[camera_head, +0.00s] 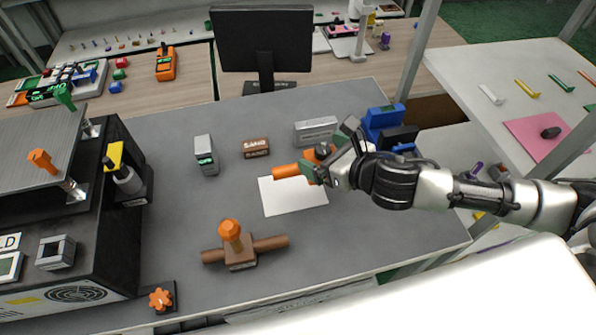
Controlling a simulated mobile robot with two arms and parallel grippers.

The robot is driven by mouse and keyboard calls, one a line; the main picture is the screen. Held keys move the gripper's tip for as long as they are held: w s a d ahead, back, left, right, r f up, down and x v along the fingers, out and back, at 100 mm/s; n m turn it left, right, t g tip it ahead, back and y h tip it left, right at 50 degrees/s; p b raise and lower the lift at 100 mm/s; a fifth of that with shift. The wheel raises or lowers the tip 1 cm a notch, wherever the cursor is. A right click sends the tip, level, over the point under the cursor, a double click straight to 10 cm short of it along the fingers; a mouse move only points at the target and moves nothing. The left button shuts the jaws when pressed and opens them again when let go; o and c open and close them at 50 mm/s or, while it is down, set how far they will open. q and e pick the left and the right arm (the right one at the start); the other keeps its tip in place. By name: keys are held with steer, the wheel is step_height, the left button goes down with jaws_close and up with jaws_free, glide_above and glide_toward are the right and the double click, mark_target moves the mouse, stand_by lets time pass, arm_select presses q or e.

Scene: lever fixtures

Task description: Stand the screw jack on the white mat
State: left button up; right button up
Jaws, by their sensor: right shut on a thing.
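The white mat (290,198) lies flat on the grey table, partly covered at its upper right by my right gripper. My right gripper (318,166) is shut on an orange piece, the screw jack (290,171), over the mat's upper edge. The screw jack lies sideways in the jaws, its orange end pointing left; its other end is hidden by the fingers. I cannot tell whether it touches the mat. My left gripper is not in view.
A brown fixture with an orange knob (238,254) stands below left of the mat. A brown box (256,148), a grey box (316,131), a grey device (205,155) and a blue item (384,124) stand around. A black machine (95,240) fills the left.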

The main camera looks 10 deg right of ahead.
steer(key=a+f, duration=0.1)
steer(key=w+a, duration=0.1)
steer(key=a, duration=0.1)
steer(key=a+f, duration=0.1)
steer(key=shift+w+a+f, duration=0.25)
steer(key=shift+w+f, duration=0.05)
steer(key=shift+f, duration=0.05)
steer(key=shift+w+a+f, duration=0.1)
steer(key=shift+a+f, duration=0.2)
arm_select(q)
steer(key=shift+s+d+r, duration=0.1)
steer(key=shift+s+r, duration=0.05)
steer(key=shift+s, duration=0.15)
arm_select(e)
steer(key=shift+f, duration=1.95)
steer(key=shift+f, duration=0.15)
steer(key=o, duration=0.7)
steer(key=shift+r, duration=0.2)
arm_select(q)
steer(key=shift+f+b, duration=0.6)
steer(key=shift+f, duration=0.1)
arm_select(e)
steer(key=shift+v, duration=6.05)
